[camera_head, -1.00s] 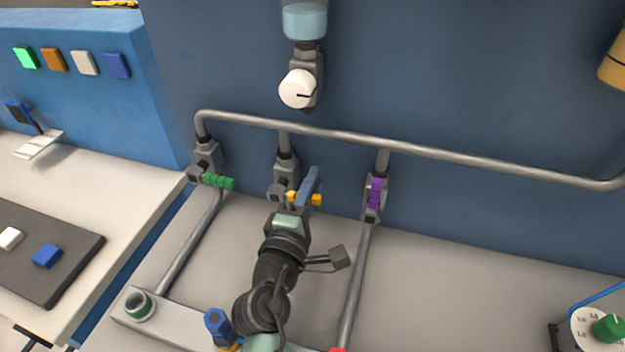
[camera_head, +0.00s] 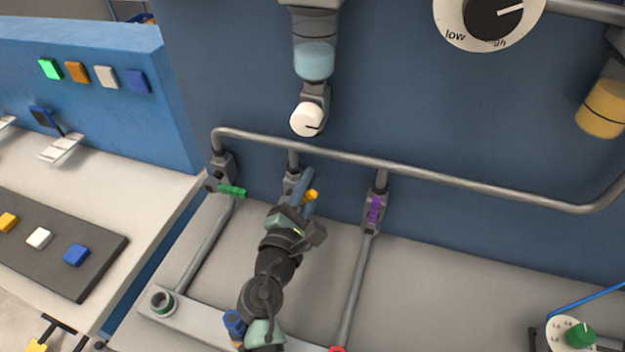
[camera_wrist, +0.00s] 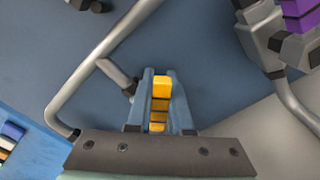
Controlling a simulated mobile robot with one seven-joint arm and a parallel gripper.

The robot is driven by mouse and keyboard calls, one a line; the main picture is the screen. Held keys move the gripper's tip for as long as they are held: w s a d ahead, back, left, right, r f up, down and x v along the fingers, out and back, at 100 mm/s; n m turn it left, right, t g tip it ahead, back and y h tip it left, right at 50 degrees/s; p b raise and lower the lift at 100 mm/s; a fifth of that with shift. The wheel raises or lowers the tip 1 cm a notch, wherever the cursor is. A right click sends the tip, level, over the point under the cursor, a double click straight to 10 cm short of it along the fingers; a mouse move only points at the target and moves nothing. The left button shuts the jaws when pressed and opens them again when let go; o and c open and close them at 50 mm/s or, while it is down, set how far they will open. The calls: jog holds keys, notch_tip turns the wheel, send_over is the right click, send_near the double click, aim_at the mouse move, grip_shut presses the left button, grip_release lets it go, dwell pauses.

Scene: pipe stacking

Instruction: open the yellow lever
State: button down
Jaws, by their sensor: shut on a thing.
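The yellow lever (camera_head: 312,195) is on the middle valve (camera_head: 292,181) of the pipe frame, in front of the blue wall. My gripper (camera_head: 304,187) is at this lever, with its blue fingers shut on it. In the wrist view the ridged yellow lever (camera_wrist: 160,104) lies lengthwise between the two fingers (camera_wrist: 161,103). In the head view only a small yellow end shows beside a finger. My fingers and wrist hide the rest of the lever and part of the valve, so its exact angle is unclear.
A green lever (camera_head: 232,191) sticks out sideways from the left valve. A purple lever (camera_head: 374,209) lies along the right valve. A grey pipe (camera_head: 340,154) runs above the valves.

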dwell(0.5)
jog(key=c, duration=0.8)
grip_release()
jog(key=shift+s+a, duration=0.1)
jog(key=shift+s, duration=0.05)
